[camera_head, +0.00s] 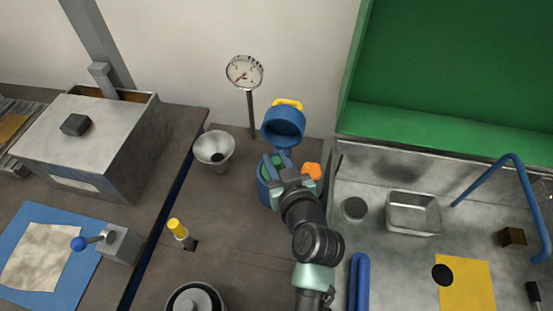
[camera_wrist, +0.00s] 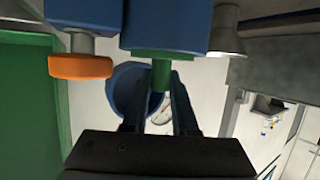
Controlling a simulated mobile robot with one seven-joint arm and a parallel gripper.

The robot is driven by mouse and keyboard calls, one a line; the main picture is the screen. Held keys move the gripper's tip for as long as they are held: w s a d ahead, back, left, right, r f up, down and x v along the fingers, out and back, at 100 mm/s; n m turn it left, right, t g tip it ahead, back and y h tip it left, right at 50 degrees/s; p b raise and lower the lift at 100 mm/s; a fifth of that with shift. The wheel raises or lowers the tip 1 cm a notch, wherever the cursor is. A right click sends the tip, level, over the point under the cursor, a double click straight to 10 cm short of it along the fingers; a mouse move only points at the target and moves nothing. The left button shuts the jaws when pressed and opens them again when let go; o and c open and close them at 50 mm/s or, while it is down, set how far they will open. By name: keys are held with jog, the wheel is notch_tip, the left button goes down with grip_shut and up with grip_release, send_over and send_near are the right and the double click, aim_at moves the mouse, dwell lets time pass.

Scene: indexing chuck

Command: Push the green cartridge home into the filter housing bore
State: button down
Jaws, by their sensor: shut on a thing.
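The blue filter housing (camera_head: 263,192) stands on the brown bench, partly hidden behind my arm. In the wrist view, which looks upside down, the housing (camera_wrist: 166,22) fills the top middle. The green cartridge (camera_wrist: 150,53) sticks out of the housing's mouth, with a narrower green stem between my fingers. Only a little of its green shows in the head view (camera_head: 267,163). My gripper (camera_wrist: 158,88) is shut on this stem. How deep the cartridge sits is hidden. The blue lid (camera_head: 283,129) with a yellow handle stands open behind the housing.
An orange knob (camera_head: 312,171) sits close to the housing's right side. A dial gauge (camera_head: 244,72) on a post and a metal funnel (camera_head: 214,149) stand behind and left. A yellow-topped bottle (camera_head: 178,230) is nearer. A steel sink counter (camera_head: 375,255) lies right.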

jog(key=shift+f+b, duration=0.3)
jog(key=shift+f, duration=0.05)
jog(key=c, duration=0.6)
grip_release()
jog(key=shift+s, duration=0.15)
jog(key=b+v, duration=0.1)
jog(key=v, duration=1.1)
jog(key=shift+s+d+r+b, duration=0.15)
jog(key=shift+s+r+b, duration=0.15)
jog(key=shift+b, duration=0.1)
